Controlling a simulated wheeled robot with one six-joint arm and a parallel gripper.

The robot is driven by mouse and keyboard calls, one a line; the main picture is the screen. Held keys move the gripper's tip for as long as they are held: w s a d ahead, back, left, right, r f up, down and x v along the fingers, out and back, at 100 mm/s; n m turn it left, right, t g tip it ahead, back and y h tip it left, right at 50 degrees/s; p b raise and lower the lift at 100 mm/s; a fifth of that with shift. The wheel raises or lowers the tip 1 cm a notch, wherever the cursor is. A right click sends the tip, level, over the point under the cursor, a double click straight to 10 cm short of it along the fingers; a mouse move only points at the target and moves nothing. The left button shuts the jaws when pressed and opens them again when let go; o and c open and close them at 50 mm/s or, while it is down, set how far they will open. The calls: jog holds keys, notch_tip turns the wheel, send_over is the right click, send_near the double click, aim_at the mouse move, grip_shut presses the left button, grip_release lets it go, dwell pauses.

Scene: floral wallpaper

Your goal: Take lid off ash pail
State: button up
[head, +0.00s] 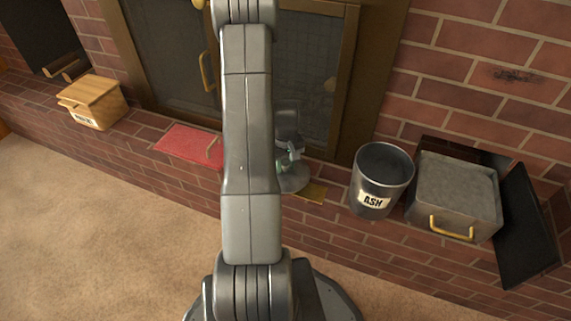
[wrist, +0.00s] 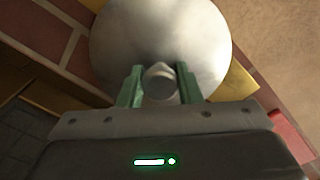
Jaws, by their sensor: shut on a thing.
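The ash pail (head: 381,180), a grey metal bucket labelled ASH, stands upright on the brick hearth with its top open and its dark inside showing. A round grey metal lid (head: 294,184) is left of the pail, apart from it, low over the hearth. My gripper (head: 288,157) is shut on the lid's knob, partly hidden behind my arm in the head view. In the wrist view, the green fingers (wrist: 159,88) pinch the knob, and the lid (wrist: 160,35) spreads beyond them. Whether the lid touches the hearth is unclear.
A yellow flat piece (head: 312,192) lies by the lid. A red panel with a handle (head: 188,145) and a wooden box (head: 93,103) are farther left. Right of the pail stand a grey ash-filled bin (head: 455,190) and a black panel (head: 527,225). Glass fireplace doors (head: 305,70) stand behind.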

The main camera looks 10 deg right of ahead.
jog(key=shift+f+b, duration=0.4)
jog(key=shift+f, duration=0.15)
jog(key=o, duration=1.2)
jog(key=shift+o, duration=0.3)
jog(key=o, duration=0.5)
jog(key=shift+r, duration=0.1)
notch_tip(320, 180, up, 14)
jog(key=p, duration=0.5)
jog(key=shift+f, duration=0.2)
